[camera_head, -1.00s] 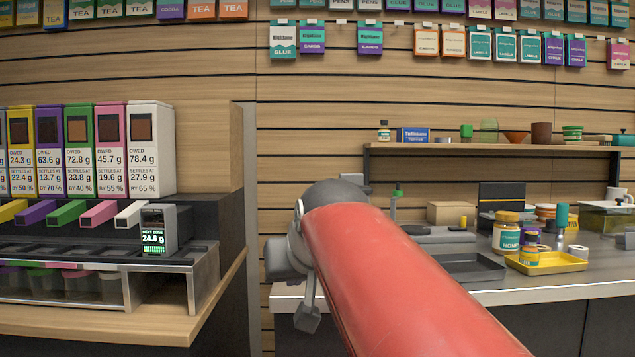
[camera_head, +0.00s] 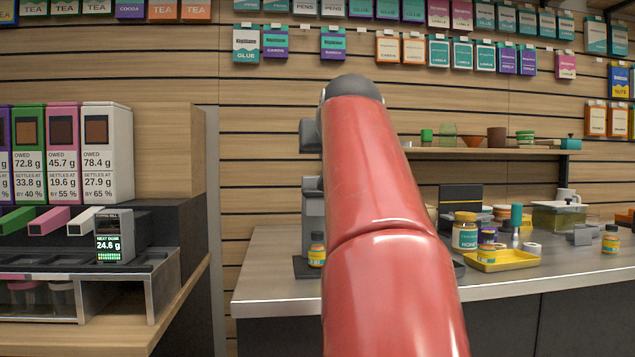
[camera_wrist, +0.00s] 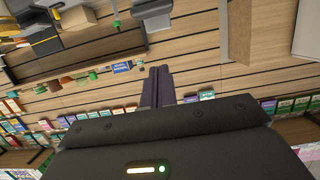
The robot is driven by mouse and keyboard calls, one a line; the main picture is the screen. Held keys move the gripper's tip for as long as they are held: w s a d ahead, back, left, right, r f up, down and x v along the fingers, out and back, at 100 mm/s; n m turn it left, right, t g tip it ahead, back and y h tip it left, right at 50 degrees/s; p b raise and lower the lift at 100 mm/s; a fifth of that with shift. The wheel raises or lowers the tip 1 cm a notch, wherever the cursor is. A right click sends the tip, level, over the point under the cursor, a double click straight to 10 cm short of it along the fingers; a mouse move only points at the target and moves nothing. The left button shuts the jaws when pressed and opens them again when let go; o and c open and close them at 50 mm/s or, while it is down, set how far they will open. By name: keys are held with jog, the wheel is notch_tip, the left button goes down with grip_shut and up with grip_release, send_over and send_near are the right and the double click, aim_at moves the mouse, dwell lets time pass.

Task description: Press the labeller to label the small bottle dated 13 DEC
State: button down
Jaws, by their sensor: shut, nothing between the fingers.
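A grey upright device (camera_head: 312,225), which looks like the labeller, stands at the left end of the back counter, partly hidden by my red arm. A small bottle with an orange and yellow label (camera_head: 316,250) stands at its base. Another small bottle (camera_head: 610,240) stands at the right of the counter, and one more (camera_head: 487,255) is at the yellow tray. No bottle's date is readable. My gripper (camera_wrist: 157,70) is shut and empty in the wrist view, pointing at the slatted wall. It is hidden behind my arm in the head view.
A shelf (camera_head: 545,152) with cups runs above. A dispenser counter (camera_head: 178,310) stands at left, with a gap between the two counters.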

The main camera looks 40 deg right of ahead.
jog(key=shift+w, duration=0.1)
jog(key=p, duration=0.2)
send_over(319, 203)
notch_tip(319, 203, down, 2)
jog(key=shift+f, duration=0.25)
jog(key=shift+s+f+b, duration=0.2)
jog(key=shift+f+b, duration=0.6)
jog(key=shift+f, duration=0.3)
jog(key=shift+a+f, duration=0.15)
jog(key=shift+f, duration=0.75)
jog(key=shift+f+b, duration=0.1)
jog(key=shift+b, duration=0.25)
notch_tip(319, 203, down, 4)
jog(key=b, duration=0.3)
jog(key=shift+f+b, duration=0.25)
jog(key=shift+b, duration=0.05)
jog(key=shift+f, duration=0.1)
